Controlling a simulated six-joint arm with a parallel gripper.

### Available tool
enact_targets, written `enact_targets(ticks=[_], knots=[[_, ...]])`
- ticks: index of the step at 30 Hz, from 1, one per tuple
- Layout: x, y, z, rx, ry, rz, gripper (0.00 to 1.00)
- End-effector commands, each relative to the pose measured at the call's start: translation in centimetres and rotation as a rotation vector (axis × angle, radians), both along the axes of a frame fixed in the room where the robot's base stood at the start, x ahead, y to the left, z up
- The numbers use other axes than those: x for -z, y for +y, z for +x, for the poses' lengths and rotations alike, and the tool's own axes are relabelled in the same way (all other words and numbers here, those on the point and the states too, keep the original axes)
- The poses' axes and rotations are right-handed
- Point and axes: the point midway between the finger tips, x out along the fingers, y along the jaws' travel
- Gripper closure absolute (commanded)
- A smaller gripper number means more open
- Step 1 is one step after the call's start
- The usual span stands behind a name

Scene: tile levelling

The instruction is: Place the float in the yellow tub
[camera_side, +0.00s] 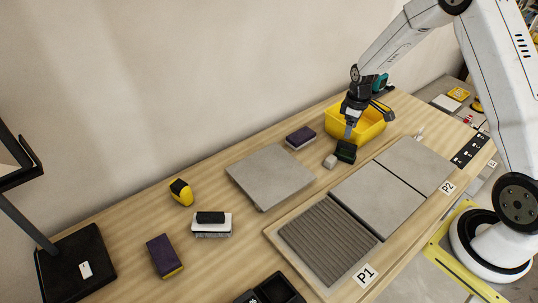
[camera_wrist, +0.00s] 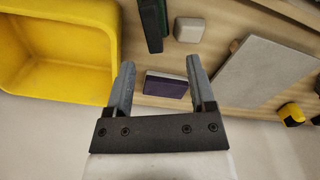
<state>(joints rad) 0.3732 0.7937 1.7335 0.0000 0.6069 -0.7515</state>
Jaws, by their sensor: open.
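The yellow tub (camera_side: 372,131) stands at the far end of the bench; in the wrist view its wall (camera_wrist: 112,45) fills the upper left, and the part of its inside that shows is bare. What looks like the float, a white block with a black grip (camera_side: 211,230), lies on the bench left of the grey slab, well away from my gripper. My gripper (camera_side: 352,130) is open and empty, pointing down beside the tub's near left side. In the wrist view the gripper (camera_wrist: 161,68) has nothing touching its fingers; a purple block (camera_wrist: 166,86) shows beyond them.
A dark green block (camera_side: 346,152) and a small grey block (camera_side: 330,161) lie near the tub. The purple block (camera_side: 300,137), a grey slab (camera_side: 270,176), a yellow-black tape measure (camera_side: 181,192) and another purple block (camera_side: 163,256) lie leftward. Tiles (camera_side: 377,200) cover the front.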

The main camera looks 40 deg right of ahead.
Motion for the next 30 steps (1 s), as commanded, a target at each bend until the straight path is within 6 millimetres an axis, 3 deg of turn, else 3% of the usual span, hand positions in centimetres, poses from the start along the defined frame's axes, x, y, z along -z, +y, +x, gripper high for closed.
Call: enact_targets(ticks=[6,11,21,30], knots=[[0.7,-0.9,0.2,-0.015,0.007,0.002,0.29],[1.0,-0.8,0.2,-0.015,0.008,0.003,0.29],[3.2,-0.8,0.2,-0.014,0.009,0.004,0.29],[3.6,-0.8,0.2,-0.014,0.007,0.002,0.29]])
